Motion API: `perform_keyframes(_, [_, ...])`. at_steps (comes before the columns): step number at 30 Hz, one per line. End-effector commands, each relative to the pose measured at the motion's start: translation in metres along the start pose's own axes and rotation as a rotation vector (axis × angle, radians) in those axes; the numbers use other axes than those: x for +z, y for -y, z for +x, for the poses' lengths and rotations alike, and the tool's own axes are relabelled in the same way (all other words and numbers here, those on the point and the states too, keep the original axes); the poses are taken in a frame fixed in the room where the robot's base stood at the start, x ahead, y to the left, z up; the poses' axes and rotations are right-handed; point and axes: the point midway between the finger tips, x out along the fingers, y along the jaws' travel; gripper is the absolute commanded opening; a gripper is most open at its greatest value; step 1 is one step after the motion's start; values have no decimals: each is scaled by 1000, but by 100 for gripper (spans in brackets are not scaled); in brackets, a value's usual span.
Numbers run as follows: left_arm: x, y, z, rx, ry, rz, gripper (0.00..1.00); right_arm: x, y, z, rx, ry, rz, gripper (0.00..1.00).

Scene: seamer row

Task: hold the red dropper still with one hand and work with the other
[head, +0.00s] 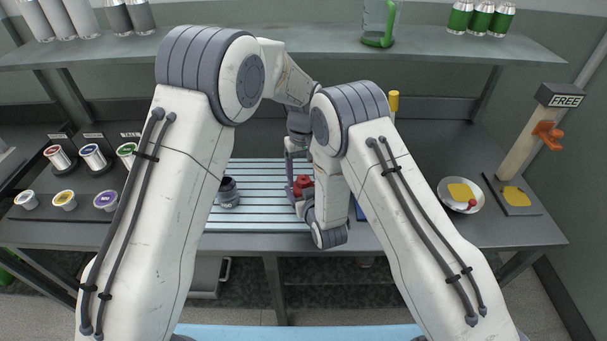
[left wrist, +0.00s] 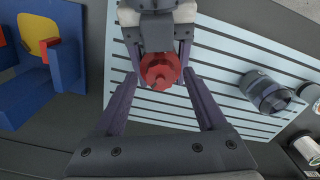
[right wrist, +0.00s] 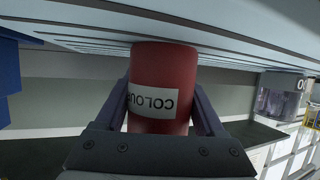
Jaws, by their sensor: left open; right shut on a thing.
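The red dropper (head: 303,184) stands over the pale slatted mat (head: 255,223), partly hidden by my arms. In the right wrist view the red dropper (right wrist: 165,75) has a white label reading "COLOUR", upside down, and sits between the fingers of my right gripper (right wrist: 163,100), shut on it. The left wrist view shows the dropper (left wrist: 160,72) from above, with the right gripper's fingers at its sides. My left gripper (left wrist: 160,82) is open, its fingertips on either side of the red top. Whether they touch it cannot be told.
A dark-topped clear jar (head: 229,194) stands on the mat to the left. Cans (head: 93,156) and small cups (head: 64,200) are at the left. A white bowl (head: 460,196) with a yellow piece and a post marked FREE (head: 524,140) stand at the right. A blue holder (left wrist: 45,85) is near.

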Motion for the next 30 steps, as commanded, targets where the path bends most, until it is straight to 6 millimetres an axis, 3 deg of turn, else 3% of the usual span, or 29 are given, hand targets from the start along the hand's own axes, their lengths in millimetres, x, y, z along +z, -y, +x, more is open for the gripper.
perform_keyframes(2, [0,0,0,0,0,0,74,0,0,0,0,-1,0,8])
perform_keyframes(8, [0,0,0,0,0,0,1,0,0,0,0,-1,0,8])
perform_keyframes(20, [0,0,-1,1,0,59,0,0,0,0,-1,-1,0,8])
perform_keyframes(30, [0,0,-1,1,0,308,0,0,0,0,-1,-1,-1,8])
